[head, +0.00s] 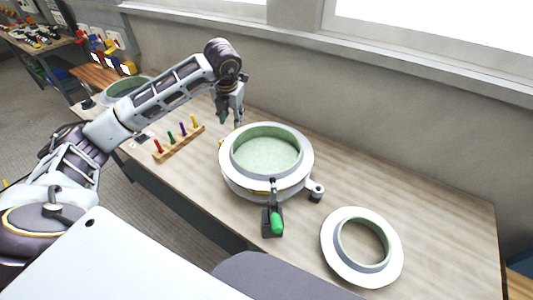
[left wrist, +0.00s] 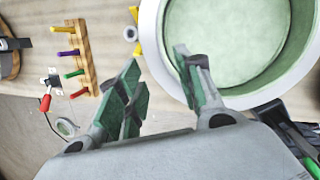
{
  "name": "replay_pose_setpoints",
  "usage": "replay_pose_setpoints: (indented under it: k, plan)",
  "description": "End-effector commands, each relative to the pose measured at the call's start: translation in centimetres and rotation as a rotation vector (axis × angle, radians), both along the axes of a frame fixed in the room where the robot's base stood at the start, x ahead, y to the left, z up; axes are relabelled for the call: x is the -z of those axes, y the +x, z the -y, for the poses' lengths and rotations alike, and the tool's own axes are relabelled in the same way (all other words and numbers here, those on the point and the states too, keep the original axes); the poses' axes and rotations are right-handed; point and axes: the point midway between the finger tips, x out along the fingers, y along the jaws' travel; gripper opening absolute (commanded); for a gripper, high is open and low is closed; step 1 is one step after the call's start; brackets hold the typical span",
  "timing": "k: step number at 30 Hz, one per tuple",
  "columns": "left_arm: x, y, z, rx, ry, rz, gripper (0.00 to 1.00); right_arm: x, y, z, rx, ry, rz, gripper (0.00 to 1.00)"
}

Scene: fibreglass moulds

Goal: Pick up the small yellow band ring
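Small yellow parts (left wrist: 137,48) show at the edge of the round mould in the left wrist view, beside a small grey ring-shaped piece (left wrist: 130,33). The white mould (head: 232,183) with a pale green inside stands mid-table. My left gripper (head: 230,118) points down just behind the mould's upper left rim. My right gripper does not show.
A wooden rack (head: 181,145) with red, green, purple and yellow pegs stands left of the mould. A green-handled clamp (head: 277,222) is at the mould's front. A flat white ring (head: 334,245) lies at the right. Another mould (head: 112,97) is at the far left.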

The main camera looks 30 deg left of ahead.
Motion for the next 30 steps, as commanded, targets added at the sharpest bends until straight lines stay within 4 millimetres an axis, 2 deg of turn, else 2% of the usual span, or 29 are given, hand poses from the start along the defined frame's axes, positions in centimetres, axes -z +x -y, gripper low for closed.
replay_pose_setpoints:
  k: [16, 21, 30]
  plan:
    - [6.4, 1.4, -1.0, -0.001, -0.001, -0.003, 0.36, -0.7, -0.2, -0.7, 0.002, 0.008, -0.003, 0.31]
    - [7.2, 1.6, -1.2, 0.001, 0.0, -0.001, 0.36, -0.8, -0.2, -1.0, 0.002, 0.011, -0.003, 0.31]
    - [7.3, 1.6, -1.2, 0.001, 0.0, -0.001, 0.36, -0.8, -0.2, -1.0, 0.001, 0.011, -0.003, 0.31]
